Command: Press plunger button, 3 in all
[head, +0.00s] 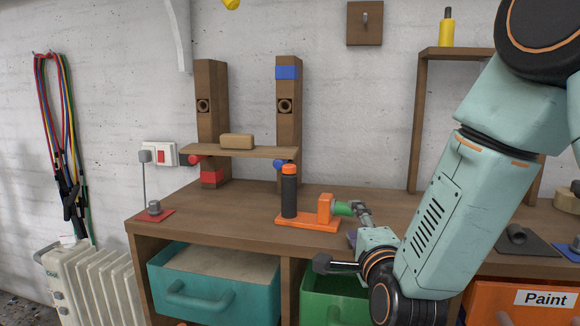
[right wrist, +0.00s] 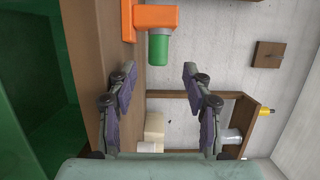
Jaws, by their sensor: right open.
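The green plunger button (head: 342,208) sticks out of the right side of an orange block (head: 324,208). The block stands on an orange base (head: 290,221) on the bench, beside a black upright cylinder (head: 289,196) with an orange cap. My right gripper (head: 345,238) is open at the bench's front edge, with one finger close to the button. In the right wrist view the green button (right wrist: 158,49) lies just beyond the open fingers (right wrist: 160,72), between their lines, and nothing is held. I cannot tell if a finger touches it. My left gripper is not in view.
A wooden shelf (head: 240,152) on two posts stands behind, with a tan block (head: 237,141) on it. A red pad (head: 154,214) with a grey knob lies at the bench's left. A teal drawer (head: 213,288) and green bin (head: 318,298) sit below. My right arm covers the bench's right middle.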

